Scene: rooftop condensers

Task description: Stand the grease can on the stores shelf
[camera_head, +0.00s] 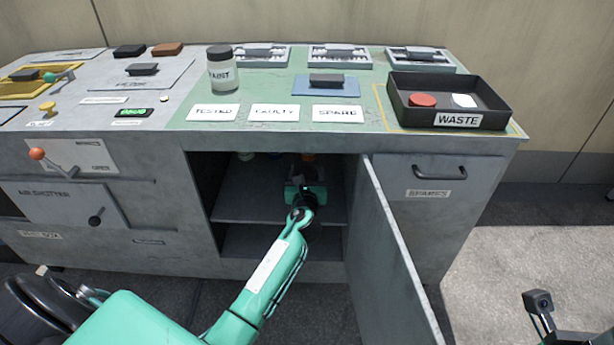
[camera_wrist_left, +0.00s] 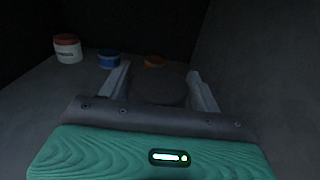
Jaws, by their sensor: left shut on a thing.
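My left gripper (camera_head: 306,175) reaches into the open cabinet, over its upper shelf (camera_head: 243,195). In the left wrist view its two fingers (camera_wrist_left: 160,88) are shut on a dark round can (camera_wrist_left: 160,93), seen from its lid side. No label shows, so I cannot tell that it is the grease can, nor whether its base touches the shelf. Behind it on the shelf are an orange-topped container (camera_wrist_left: 153,61), a blue one (camera_wrist_left: 108,60) and a white one with a red lid (camera_wrist_left: 68,48). What seems to be my right gripper (camera_head: 540,305) is at the lower right, away from the bench.
The cabinet door (camera_head: 395,255) stands open to the right of my left arm. The cabinet walls close in around the gripper. The shelf's left front looks clear.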

